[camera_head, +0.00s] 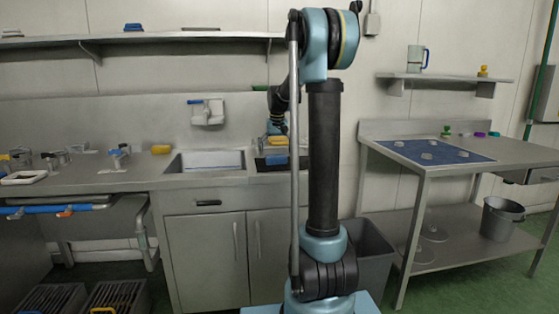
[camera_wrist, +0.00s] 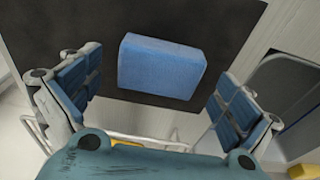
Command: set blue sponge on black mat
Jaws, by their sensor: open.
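The blue sponge (camera_wrist: 162,66) lies flat on the black mat (camera_wrist: 220,22) in the wrist view, with dark mat showing around it. My gripper (camera_wrist: 157,92) is open, one finger to the left of the sponge and one to the right, with clear gaps on both sides. Neither finger touches the sponge. In the head view my gripper (camera_head: 277,128) hangs over the counter just right of the sink, above the dark mat (camera_head: 261,163). My arm partly hides this spot there.
The sink (camera_head: 205,161) lies directly left of the mat. A yellow sponge (camera_head: 160,149) sits on the counter left of the sink, with several taps and cups farther left. A bin (camera_head: 368,262) stands on the floor. A steel table with a blue mat (camera_head: 415,151) is at right.

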